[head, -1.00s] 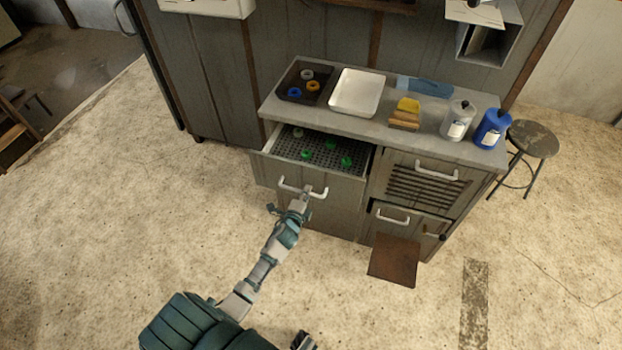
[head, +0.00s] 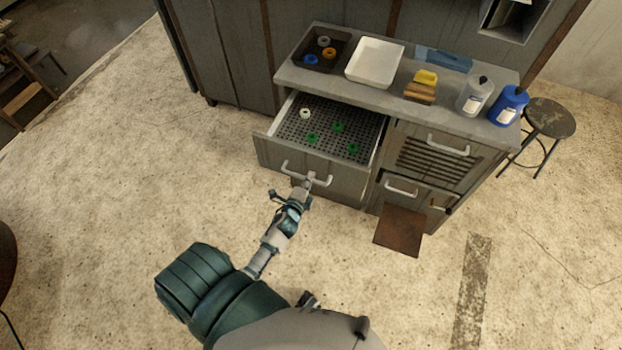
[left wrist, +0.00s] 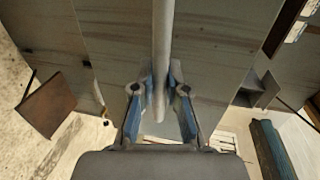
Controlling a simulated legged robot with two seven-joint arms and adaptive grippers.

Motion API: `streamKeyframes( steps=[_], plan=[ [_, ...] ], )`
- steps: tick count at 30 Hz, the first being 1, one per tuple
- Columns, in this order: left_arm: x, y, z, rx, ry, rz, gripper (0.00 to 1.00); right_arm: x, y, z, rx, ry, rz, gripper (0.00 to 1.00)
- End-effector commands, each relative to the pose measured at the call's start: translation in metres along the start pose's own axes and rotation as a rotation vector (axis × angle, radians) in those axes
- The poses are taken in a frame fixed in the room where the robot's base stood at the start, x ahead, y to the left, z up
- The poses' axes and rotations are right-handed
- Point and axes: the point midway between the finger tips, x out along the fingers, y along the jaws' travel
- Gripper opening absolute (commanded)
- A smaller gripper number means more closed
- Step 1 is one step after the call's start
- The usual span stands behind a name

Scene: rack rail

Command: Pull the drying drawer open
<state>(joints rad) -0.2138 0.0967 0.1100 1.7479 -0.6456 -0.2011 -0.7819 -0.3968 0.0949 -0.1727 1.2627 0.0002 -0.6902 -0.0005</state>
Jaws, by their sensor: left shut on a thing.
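The drying drawer (head: 275,158) stands well out from the left side of the cabinet, with a gap behind its front. Inside it is a dark perforated tray with one white ring (head: 305,113) and several green rings (head: 338,127). In the left wrist view the pale handle bar (left wrist: 162,60) runs between the fingers (left wrist: 160,105). A small dark part of mine shows low in the head view; I cannot tell its jaw state.
The worktop (head: 390,94) holds a dark tray with rings, a white tray (head: 375,62), brushes (head: 421,85), a white bottle (head: 474,96) and a blue bottle (head: 508,105). A brown panel (head: 398,231) juts out at lower right. A stool (head: 549,118) stands right. Floor before the drawer is clear.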

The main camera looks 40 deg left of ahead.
Motion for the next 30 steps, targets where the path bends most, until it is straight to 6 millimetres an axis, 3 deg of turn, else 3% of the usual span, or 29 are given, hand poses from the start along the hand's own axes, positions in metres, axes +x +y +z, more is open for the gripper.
streamKeyframes(
  steps=[1, 3, 4, 15, 30],
  plan=[
    [-0.001, 0.005, 0.006, 0.005, -0.013, 0.012, 0.18, 0.000, 0.000, 0.000, 0.000, 0.000, 0.000, 0.40],
    [-0.001, 0.005, 0.006, 0.004, -0.012, 0.011, 0.35, 0.000, 0.001, 0.000, 0.000, -0.001, 0.001, 0.40],
    [-0.001, 0.004, 0.005, 0.004, -0.012, 0.010, 0.39, 0.000, 0.001, 0.000, -0.001, -0.001, 0.001, 0.40],
    [-0.007, 0.002, 0.000, 0.004, -0.005, 0.005, 0.39, -0.001, -0.001, -0.002, 0.003, 0.003, -0.002, 0.40],
    [-0.103, 0.004, 0.003, 0.001, -0.008, 0.008, 0.39, -0.001, -0.001, -0.001, 0.002, 0.001, -0.001, 0.40]
  ],
)
